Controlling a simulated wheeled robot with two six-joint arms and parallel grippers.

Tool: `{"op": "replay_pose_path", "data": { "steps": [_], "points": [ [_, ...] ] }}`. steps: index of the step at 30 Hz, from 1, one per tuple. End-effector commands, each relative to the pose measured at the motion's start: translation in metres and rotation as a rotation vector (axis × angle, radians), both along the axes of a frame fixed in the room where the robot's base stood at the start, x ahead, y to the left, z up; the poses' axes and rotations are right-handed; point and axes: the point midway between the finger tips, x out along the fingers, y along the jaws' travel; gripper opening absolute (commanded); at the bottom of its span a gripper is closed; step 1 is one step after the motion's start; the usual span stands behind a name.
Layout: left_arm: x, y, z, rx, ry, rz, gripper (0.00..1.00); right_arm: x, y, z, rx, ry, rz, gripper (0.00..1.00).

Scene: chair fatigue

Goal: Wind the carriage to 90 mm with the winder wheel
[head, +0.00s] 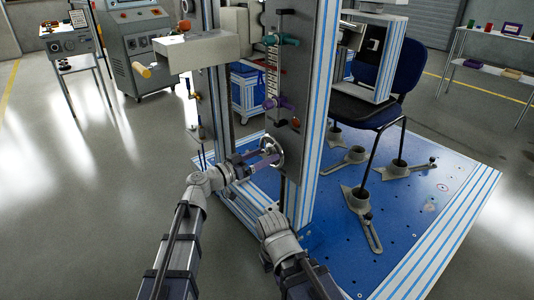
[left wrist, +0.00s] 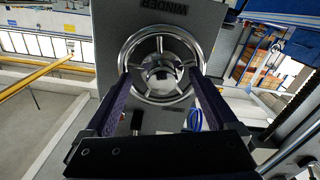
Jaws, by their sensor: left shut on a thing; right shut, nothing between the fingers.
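The winder wheel (head: 271,152) is a silver spoked handwheel low on the grey upright panel. In the left wrist view the wheel (left wrist: 160,42) faces me, below an upside-down "WINDER" label (left wrist: 166,5). My left gripper (head: 266,156) is shut on the wheel; its two purple fingers (left wrist: 158,82) reach its left and right sides and hide part of the rim. My right gripper (head: 272,222) is lower, apart from the wheel, shut and empty; its fingertips are hard to make out. A vertical scale (head: 272,75) is on the panel; its reading is too small to tell. I cannot tell which part is the carriage.
A teal knob (head: 283,40) and a purple knob (head: 279,103) stick out above the wheel. A chair (head: 375,100) stands on the blue base plate (head: 432,200).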

Motion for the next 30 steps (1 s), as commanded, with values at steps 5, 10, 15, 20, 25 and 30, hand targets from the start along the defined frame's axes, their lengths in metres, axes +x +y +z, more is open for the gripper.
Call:
{"op": "replay_pose_path", "data": {
  "steps": [5, 10, 15, 20, 25, 30],
  "points": [
    [0.018, -0.013, 0.003, -0.012, 0.001, 0.000, 0.90, 0.000, 0.000, 0.001, 0.000, 0.000, 0.000, 0.00],
    [0.018, -0.012, 0.003, -0.013, 0.002, 0.000, 0.90, 0.000, 0.000, 0.001, 0.000, 0.000, 0.000, 0.00],
    [0.013, -0.005, 0.003, -0.013, 0.003, 0.002, 0.90, 0.000, 0.000, 0.001, 0.000, 0.000, 0.000, 0.00],
    [0.002, 0.009, 0.003, -0.013, 0.003, 0.003, 0.90, 0.000, 0.000, 0.001, 0.000, 0.000, 0.000, 0.00],
    [-0.014, 0.026, 0.002, -0.010, 0.003, 0.003, 0.90, 0.000, 0.000, 0.000, 0.000, 0.000, 0.000, 0.00],
    [-0.023, 0.035, 0.001, -0.009, 0.003, 0.002, 0.90, 0.000, 0.000, 0.000, 0.000, 0.000, 0.000, 0.00]
  ]
}}
